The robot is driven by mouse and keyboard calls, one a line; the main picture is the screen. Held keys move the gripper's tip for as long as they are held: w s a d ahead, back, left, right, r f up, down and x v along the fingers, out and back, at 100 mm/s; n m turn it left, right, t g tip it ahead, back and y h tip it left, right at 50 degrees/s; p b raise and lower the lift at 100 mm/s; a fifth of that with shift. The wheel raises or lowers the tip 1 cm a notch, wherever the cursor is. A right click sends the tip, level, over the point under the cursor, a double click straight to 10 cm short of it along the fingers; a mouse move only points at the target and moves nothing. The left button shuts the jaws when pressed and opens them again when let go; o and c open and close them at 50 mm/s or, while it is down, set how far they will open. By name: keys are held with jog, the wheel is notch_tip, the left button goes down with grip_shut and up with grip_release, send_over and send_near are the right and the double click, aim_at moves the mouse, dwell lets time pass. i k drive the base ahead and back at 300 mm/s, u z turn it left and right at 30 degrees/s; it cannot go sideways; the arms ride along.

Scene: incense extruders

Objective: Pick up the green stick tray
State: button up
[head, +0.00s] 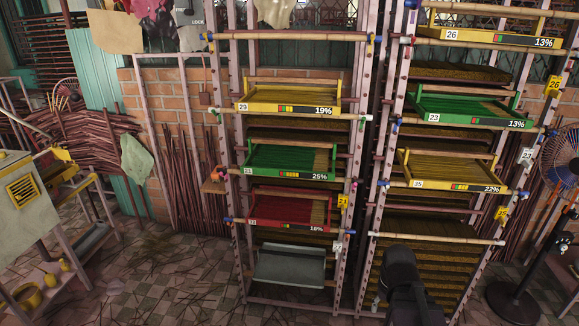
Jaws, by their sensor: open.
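Two green stick trays are in view. One green tray (263,171), labelled 25%, sits in the middle of the left rack. The other green tray (433,112), labelled 23 and 13%, sits higher in the right rack. Both hold thin sticks behind a front rail. My gripper (398,262) is a dark shape at the bottom, in front of the right rack's lower shelves. It is open and empty, below and apart from both green trays. Its fingers are hard to make out.
A yellow tray (275,107) is above the left green tray, a red tray (282,222) and a grey tray (290,280) below it. Another yellow tray (440,186) is under the right green one. A fan (560,160) stands at right. Tiled floor (190,270) is open at left.

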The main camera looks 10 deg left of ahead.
aim_at(277, 157)
jog(key=k, duration=0.7)
jog(key=u, duration=0.35)
jog(key=i, duration=1.6)
jog(key=z, duration=0.25)
